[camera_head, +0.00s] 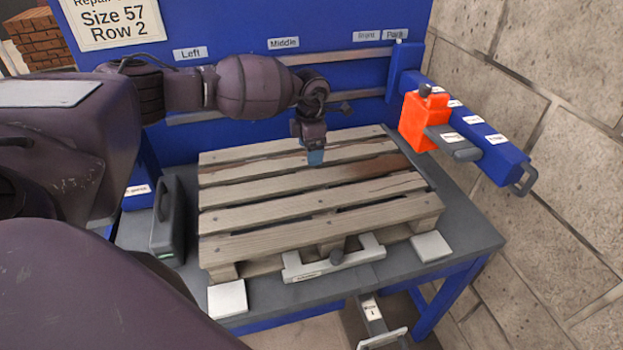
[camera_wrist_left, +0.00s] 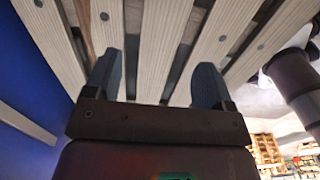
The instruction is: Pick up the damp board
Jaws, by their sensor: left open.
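A wooden pallet (camera_head: 300,222) with several pale slats lies on the grey-topped workbench. Dark brown, damp-looking wood (camera_head: 385,166) shows on a slat towards its far right; I take this as the damp board, though its full outline is unclear. My left gripper (camera_head: 315,158) reaches down over the far middle of the pallet. In the left wrist view the left gripper (camera_wrist_left: 157,78) is open, its two blue-grey fingers apart, with a pale slat (camera_wrist_left: 162,45) seen between them. A narrow brown strip (camera_wrist_left: 84,25) shows beyond the left finger. Contact with the wood cannot be told. My right gripper is out of view.
A blue panel with rails stands behind the bench. A grey case (camera_head: 167,222) stands left of the pallet. White pads (camera_head: 228,299) and a light bracket (camera_head: 333,262) lie along the front.

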